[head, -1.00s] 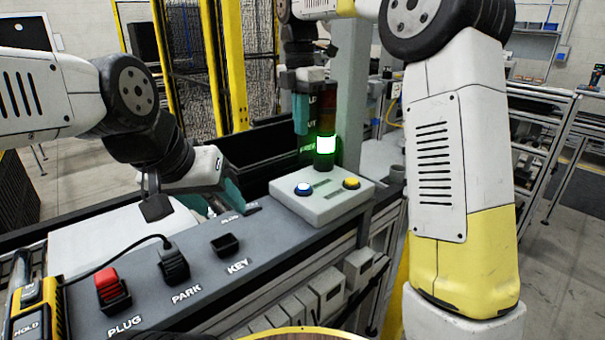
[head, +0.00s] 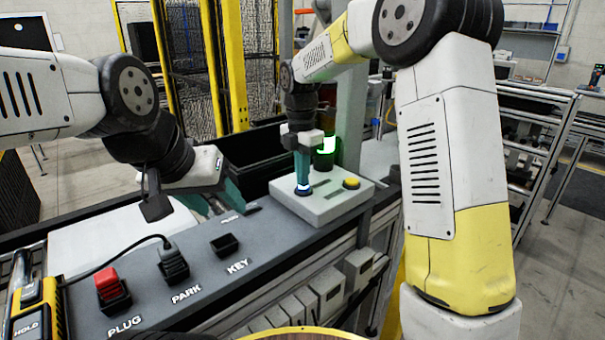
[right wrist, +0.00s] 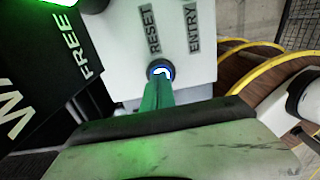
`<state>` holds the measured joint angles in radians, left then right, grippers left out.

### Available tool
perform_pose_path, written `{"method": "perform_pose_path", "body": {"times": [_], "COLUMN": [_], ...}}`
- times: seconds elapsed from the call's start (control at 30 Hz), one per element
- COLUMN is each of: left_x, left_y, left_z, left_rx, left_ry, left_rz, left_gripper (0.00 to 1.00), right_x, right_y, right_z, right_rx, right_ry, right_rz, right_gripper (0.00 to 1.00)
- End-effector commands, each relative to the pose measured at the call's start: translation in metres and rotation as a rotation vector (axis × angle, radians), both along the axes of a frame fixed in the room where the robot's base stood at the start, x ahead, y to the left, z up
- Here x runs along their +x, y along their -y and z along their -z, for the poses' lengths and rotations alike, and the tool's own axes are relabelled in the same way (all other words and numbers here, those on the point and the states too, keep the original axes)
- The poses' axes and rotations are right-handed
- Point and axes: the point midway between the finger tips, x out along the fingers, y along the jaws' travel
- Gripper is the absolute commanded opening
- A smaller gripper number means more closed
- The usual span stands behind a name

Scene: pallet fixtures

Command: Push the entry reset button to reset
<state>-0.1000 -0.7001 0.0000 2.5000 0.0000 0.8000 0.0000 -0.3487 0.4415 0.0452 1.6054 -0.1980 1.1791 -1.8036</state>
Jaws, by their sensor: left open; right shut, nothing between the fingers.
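The control box (head: 335,205) is a pale grey block on the counter, with a blue-white lit button (head: 303,191) at its left and a yellow button (head: 351,183) at its right. In the right wrist view the lit button (right wrist: 160,72) sits by the words RESET and ENTRY. My right gripper (head: 302,184) is shut and empty, pointing down with its teal fingertips at the lit button. The fingers partly hide the button; I cannot tell whether it is pressed in. My left gripper (head: 228,200) is open, low over the counter at the left of the box.
A signal light (head: 326,145) glows green behind the box, partly hidden by my right gripper. The counter (head: 205,262) holds a red PLUG switch (head: 110,288), a PARK connector (head: 173,264) and an empty KEY socket (head: 225,244). A grey post (head: 350,100) stands behind the box.

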Motion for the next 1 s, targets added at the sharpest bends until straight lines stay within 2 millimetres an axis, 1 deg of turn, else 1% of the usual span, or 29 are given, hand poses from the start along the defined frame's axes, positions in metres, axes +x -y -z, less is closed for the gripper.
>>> {"method": "perform_pose_path", "body": {"times": [0.3, 0.5, 0.67, 0.87, 0.97, 1.0], "left_x": [0.000, 0.000, 0.000, 0.000, 0.000, 0.000], "left_y": [0.000, 0.000, 0.000, 0.000, 0.000, 0.000], "left_z": [0.000, 0.000, 0.000, 0.000, 0.000, 0.000], "left_rx": [0.000, 0.000, 0.000, 0.000, 0.000, 0.000], "left_ry": [0.000, 0.000, 0.000, 0.000, 0.000, 0.000], "left_rz": [0.000, 0.000, 0.000, 0.000, 0.000, 0.000], "left_gripper": [0.52, 0.52, 0.52, 0.52, 0.52, 0.52], "right_x": [0.000, -0.001, -0.002, -0.002, -0.005, -0.007], "right_y": [0.000, 0.001, 0.001, 0.000, -0.002, -0.004], "right_z": [0.001, 0.022, 0.025, 0.023, 0.014, 0.008], "right_rx": [-0.001, -0.002, -0.003, -0.002, -0.001, 0.000], "right_ry": [-0.001, -0.004, -0.008, -0.006, -0.002, 0.000], "right_rz": [0.000, 0.000, 0.000, 0.002, 0.002, 0.002], "right_gripper": [0.00, 0.00, 0.00, 0.00, 0.00, 0.00]}}
